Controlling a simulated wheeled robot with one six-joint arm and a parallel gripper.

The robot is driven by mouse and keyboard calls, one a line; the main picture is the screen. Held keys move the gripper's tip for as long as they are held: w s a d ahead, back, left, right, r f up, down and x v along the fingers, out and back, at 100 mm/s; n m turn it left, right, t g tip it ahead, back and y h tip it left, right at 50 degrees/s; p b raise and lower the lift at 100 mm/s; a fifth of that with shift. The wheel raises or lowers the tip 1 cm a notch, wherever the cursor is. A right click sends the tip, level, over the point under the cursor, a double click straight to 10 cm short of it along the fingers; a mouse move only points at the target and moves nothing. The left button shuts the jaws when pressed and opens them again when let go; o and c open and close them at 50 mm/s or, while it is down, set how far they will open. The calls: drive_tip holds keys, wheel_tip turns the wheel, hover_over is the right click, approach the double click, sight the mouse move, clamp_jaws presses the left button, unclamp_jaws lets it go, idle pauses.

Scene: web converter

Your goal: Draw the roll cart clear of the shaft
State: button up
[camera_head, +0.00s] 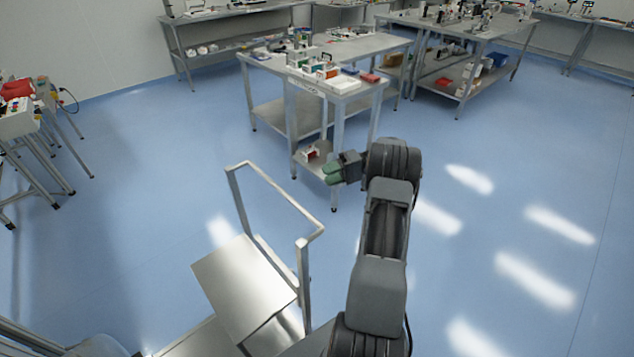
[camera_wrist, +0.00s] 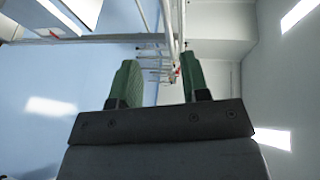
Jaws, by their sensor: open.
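A metal cart (camera_head: 304,262) stands low in the centre of the head view. It has an upright push-handle frame and a flat bare plate (camera_head: 240,285) beside it; I take it for the roll cart. I cannot make out a roll or the shaft for certain. My gripper (camera_head: 332,173) is above and to the right of the cart's handle in the picture, apart from it. In the wrist view, my gripper's two green fingers (camera_wrist: 158,82) are spread, with no object held between them.
A steel workbench (camera_head: 345,85) with small parts on top stands beyond my gripper, with a low shelf holding a small red-and-white item (camera_head: 312,153). More benches line the back. Stands with a control box (camera_head: 17,118) are at left. Open blue floor (camera_head: 520,180) lies to the right.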

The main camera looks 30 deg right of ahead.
drive_tip(key=shift+s+d+r, duration=0.15)
drive_tip(key=shift+s+d, duration=0.05)
drive_tip(key=shift+d, duration=0.5)
drive_tip(key=s+a+r+g+h, duration=0.2)
drive_tip(key=a+r+h, duration=0.2)
drive_tip(key=a, duration=0.5)
drive_tip(key=s+a+r+g+h, duration=0.2)
drive_tip(key=a+r+h, duration=0.1)
drive_tip(key=a, duration=0.6)
drive_tip(key=s+a+n+t+h, duration=0.2)
drive_tip(key=s+a+t+h, duration=0.2)
drive_tip(key=s, duration=1)
drive_tip(key=shift+s+a+r+h, duration=0.35)
drive_tip(key=shift+a+h, duration=1.3)
drive_tip(key=shift+h, duration=0.55)
